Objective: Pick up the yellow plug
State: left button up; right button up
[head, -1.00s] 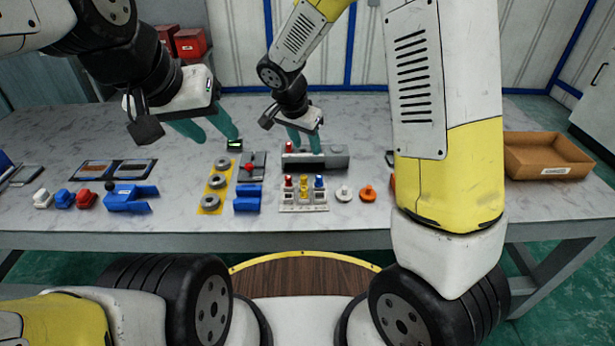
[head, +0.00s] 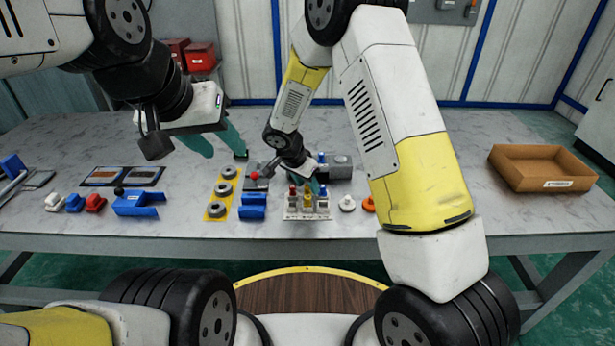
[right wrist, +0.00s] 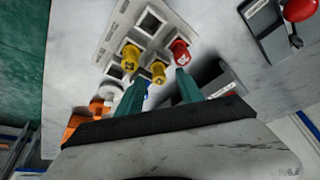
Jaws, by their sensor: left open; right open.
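In the head view a white socket block (head: 307,214) on the table holds red, yellow and blue plugs. In the right wrist view it shows two yellow plugs, a nearer-centre one (right wrist: 158,72) and another to its left (right wrist: 130,57), plus a red plug (right wrist: 181,52). My right gripper (right wrist: 160,88) is open just above the block. Its teal fingertips appear on either side of the centre yellow plug; I cannot tell whether they touch anything. A blue plug is mostly hidden behind the fingers. My left gripper (head: 221,146) is open and empty above the table, further left.
A white round part (head: 347,203) and an orange one (head: 369,204) sit right of the block. A blue bracket (head: 252,207) and a yellow strip with grey rings (head: 215,211) are to its left. A grey fixture (head: 340,168) stands behind. A brown tray (head: 543,182) is at the right.

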grip_shut()
